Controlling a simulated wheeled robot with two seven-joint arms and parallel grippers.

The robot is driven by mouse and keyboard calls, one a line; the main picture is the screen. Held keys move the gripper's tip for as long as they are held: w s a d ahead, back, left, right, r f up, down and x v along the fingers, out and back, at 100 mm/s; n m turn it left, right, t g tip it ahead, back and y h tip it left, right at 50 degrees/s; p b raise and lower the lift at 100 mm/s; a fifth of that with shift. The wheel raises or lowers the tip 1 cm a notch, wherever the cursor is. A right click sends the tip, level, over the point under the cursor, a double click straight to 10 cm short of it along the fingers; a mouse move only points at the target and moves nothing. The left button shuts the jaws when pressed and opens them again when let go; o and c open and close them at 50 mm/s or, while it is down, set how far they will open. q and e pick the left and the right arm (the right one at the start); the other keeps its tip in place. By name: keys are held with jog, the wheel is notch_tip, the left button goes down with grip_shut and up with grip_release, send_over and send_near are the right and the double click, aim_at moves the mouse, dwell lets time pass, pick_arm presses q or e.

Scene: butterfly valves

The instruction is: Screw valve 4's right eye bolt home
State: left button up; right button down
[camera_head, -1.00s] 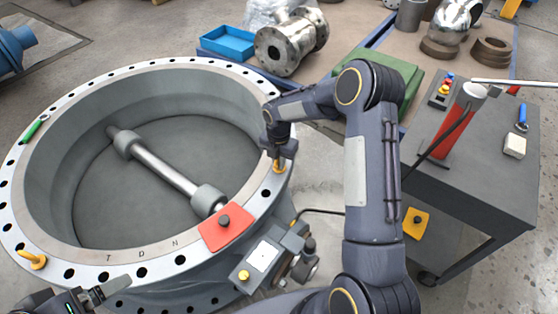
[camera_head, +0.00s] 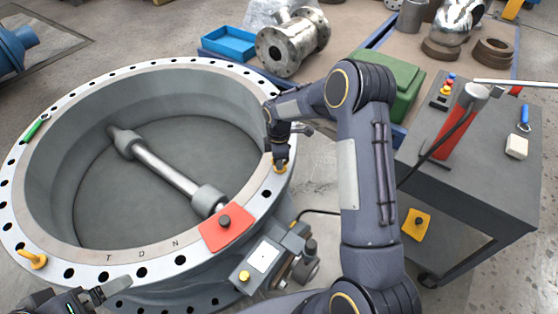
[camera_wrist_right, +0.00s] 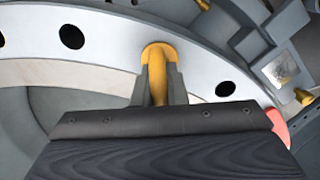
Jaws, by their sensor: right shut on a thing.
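The large grey valve body (camera_head: 142,272) lies flat, with a ring flange full of bolt holes. The right eye bolt (camera_head: 281,169) is yellow and stands at the flange's right side. My right gripper (camera_head: 281,164) is over it from above. In the right wrist view the yellow eye bolt (camera_wrist_right: 158,72) is between the two fingers of my right gripper (camera_wrist_right: 158,88), which are shut on it. Its thread is hidden. A second yellow eye bolt (camera_head: 32,259) stands at the flange's left side. My left gripper (camera_head: 100,291) is at the lower left edge, partly cut off and away from both bolts.
A red pad with a dark knob (camera_head: 226,228) lies on the flange's front right. A green-handled tool (camera_head: 36,127) lies on the far left rim. A grey cart (camera_head: 470,170) stands to the right. A bench with a blue tray (camera_head: 228,43) is behind.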

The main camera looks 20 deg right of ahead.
jog(key=m, duration=0.6)
jog(key=shift+w, duration=0.15)
jog(key=m, duration=0.6)
jog(key=shift+d+m, duration=0.15)
jog(key=shift+m, duration=0.25)
jog(key=m, duration=0.5)
jog(key=shift+d+r, duration=0.1)
jog(key=shift+d, duration=0.05)
jog(key=shift+d+m+p, duration=0.1)
jog(key=shift+m+p, duration=0.4)
jog(key=shift+m, duration=1.9)
jog(key=c, duration=1.5)
grip_release()
jog(key=shift+o, duration=0.2)
